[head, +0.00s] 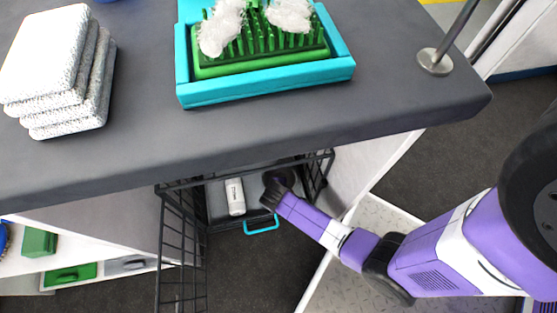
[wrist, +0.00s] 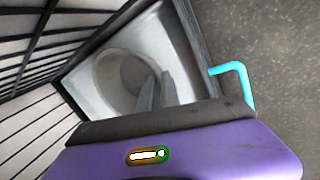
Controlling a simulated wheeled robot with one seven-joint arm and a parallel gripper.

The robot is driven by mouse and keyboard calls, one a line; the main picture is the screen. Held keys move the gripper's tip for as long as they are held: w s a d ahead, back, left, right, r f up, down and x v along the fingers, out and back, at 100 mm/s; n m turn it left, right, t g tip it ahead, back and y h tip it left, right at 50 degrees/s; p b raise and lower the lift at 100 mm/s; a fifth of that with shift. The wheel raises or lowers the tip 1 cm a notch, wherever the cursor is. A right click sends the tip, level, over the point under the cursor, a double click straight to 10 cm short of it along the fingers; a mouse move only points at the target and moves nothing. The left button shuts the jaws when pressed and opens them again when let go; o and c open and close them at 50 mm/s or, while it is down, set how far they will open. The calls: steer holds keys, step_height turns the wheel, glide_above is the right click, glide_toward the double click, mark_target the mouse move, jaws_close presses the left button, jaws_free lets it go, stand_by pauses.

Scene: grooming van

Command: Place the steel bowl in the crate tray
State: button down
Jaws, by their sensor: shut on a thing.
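The steel bowl (wrist: 107,72) shows in the wrist view as a round grey bowl within the pale crate tray (wrist: 183,60). My gripper (wrist: 153,85) is shut on the bowl's near right rim. Whether the bowl touches the tray floor I cannot tell. In the head view the crate tray (head: 217,211) is a dark grey tray inside the black wire crate (head: 183,240), below the grooming table. The dark end of my arm reaches down over the tray's right part; it hides my fingertips and the bowl there.
A white cylinder (head: 235,197) lies in the tray's left part. A turquoise handle (head: 262,227) sticks out in front. The table (head: 150,150) overhangs the crate and carries stacked white towels (head: 60,70) and a turquoise tray (head: 265,88) with a green brush (head: 262,58). Wire walls stand close by.

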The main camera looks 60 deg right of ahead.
steer(key=shift+f+b, duration=0.95)
steer(key=shift+f, duration=0.75)
steer(key=shift+f, duration=0.1)
steer(key=shift+f, duration=0.1)
steer(key=c, duration=1.6)
jaws_free()
steer(key=shift+o, duration=0.2)
